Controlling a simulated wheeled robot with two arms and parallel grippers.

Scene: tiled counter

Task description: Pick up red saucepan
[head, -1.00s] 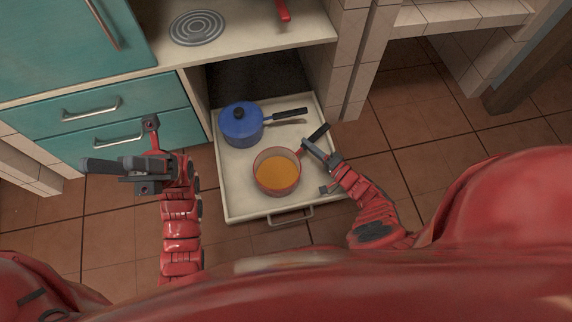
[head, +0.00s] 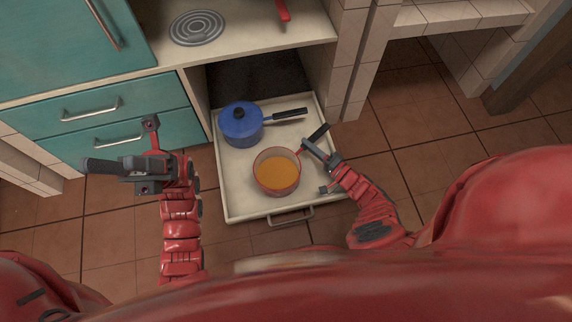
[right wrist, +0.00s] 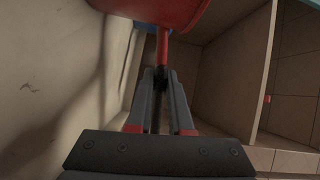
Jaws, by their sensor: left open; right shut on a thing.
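The red saucepan (head: 277,172) has an orange inside and a black handle pointing up and right. It is in or just above the pulled-out drawer (head: 238,205); I cannot tell whether it touches the drawer floor. My right gripper (head: 312,147) is shut on the saucepan's handle. In the right wrist view the fingers (right wrist: 161,80) close around the handle, with the red pan body (right wrist: 165,10) beyond them. My left gripper (head: 105,168) is open and empty, left of the drawer in front of the teal cabinet.
A blue lidded pot (head: 240,124) with a dark handle stands in the drawer behind the saucepan. The drawer's metal pull (head: 290,217) is at its front. Teal cabinet drawers (head: 95,105) are on the left. A stove counter (head: 240,40) lies above. Open tiled floor is at right.

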